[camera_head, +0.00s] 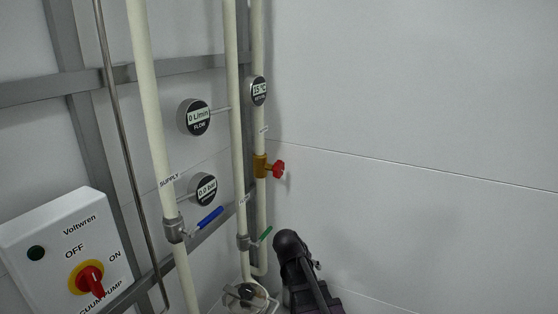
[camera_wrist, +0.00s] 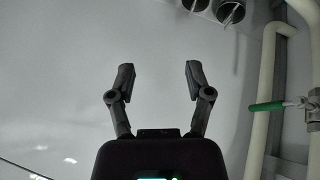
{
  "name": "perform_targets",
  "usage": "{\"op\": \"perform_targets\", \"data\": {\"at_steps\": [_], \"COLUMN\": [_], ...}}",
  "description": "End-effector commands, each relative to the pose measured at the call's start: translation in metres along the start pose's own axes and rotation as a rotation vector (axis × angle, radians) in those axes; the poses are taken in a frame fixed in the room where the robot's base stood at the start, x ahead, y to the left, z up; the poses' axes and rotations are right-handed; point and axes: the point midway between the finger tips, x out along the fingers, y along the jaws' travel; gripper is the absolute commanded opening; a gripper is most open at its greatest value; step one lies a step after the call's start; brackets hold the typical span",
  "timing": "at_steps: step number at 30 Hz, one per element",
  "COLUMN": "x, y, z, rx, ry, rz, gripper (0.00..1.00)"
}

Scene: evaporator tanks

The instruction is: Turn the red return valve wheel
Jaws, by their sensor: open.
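The red return valve wheel (camera_head: 278,169) sits on a brass valve body on the rear cream pipe in the head view, facing right. My arm shows below it in the head view, with a dark rounded joint; the fingers cannot be made out there. In the wrist view my gripper (camera_wrist: 158,75) has its two dark fingers spread apart with nothing between them. The red wheel does not show in the wrist view.
A green-handled valve (camera_head: 264,234) is on a pipe close to my arm; its handle also shows in the wrist view (camera_wrist: 267,106). A blue-handled valve (camera_head: 208,220) is on the supply pipe. A switch box (camera_head: 62,246) hangs at left. The white wall (camera_head: 420,110) on the right is bare.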

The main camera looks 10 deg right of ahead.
Motion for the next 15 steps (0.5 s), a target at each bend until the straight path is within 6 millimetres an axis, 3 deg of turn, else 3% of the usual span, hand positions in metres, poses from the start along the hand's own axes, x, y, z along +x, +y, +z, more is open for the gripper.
{"op": "perform_targets", "data": {"at_steps": [1, 3, 8, 15], "x": [-0.007, -0.015, -0.040, -0.093], "y": [-0.005, -0.008, -0.021, -0.059], "z": [-0.029, -0.060, -0.128, -0.221], "rx": [0.038, 0.097, 0.213, 0.335], "ry": [0.065, 0.160, 0.391, 0.739], "rz": [0.034, 0.076, 0.129, 0.105], "gripper": [0.66, 0.66, 0.66, 0.66]}}
